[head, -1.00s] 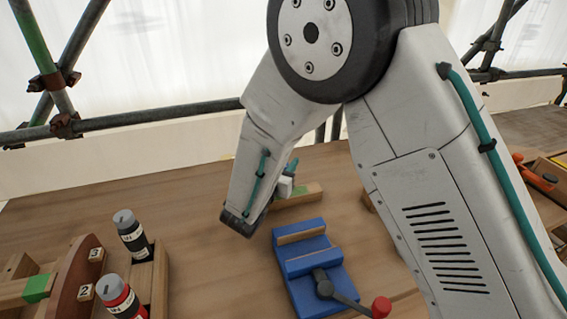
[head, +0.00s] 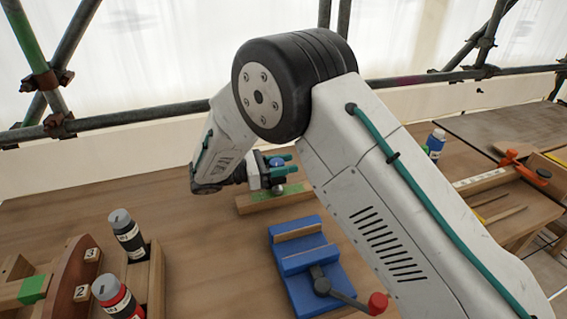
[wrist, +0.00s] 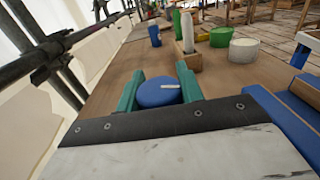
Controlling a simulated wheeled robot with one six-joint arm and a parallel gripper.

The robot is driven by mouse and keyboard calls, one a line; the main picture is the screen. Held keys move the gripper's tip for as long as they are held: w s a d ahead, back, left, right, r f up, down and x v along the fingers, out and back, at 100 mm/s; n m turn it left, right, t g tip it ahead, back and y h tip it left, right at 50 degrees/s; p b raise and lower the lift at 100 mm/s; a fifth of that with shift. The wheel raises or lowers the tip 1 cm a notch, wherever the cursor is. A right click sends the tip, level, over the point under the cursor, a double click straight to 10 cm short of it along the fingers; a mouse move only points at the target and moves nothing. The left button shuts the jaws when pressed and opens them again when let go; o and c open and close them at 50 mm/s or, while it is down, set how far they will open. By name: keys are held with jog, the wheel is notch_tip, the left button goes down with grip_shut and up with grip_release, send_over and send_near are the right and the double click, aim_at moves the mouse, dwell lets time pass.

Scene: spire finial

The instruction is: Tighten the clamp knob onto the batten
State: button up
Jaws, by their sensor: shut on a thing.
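A round blue clamp knob (wrist: 159,93) with a pale mark on its top sits between the two green fingers of my gripper (wrist: 160,90) in the wrist view. My gripper is shut on the knob. In the head view my gripper (head: 279,172) is level above the wooden batten (head: 275,199), and the blue knob (head: 276,161) shows partly between its fingers. A small grey metal part (head: 280,189) shows just below the fingers, over a green patch on the batten. The fingers partly hide the knob and the clamp.
A blue vise (head: 305,262) with a red-ended handle stands in front of the batten. Two bottles, black (head: 127,233) and red (head: 117,297), stand at the left. Scaffold tubes (head: 120,118) run behind the bench. The wrist view shows a green tub (wrist: 220,37) and a pale tub (wrist: 243,50).

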jog(key=shift+s+m+g, duration=0.2)
jog(key=shift+m+g, duration=1)
jog(key=shift+g, duration=0.6)
jog(key=o, duration=1)
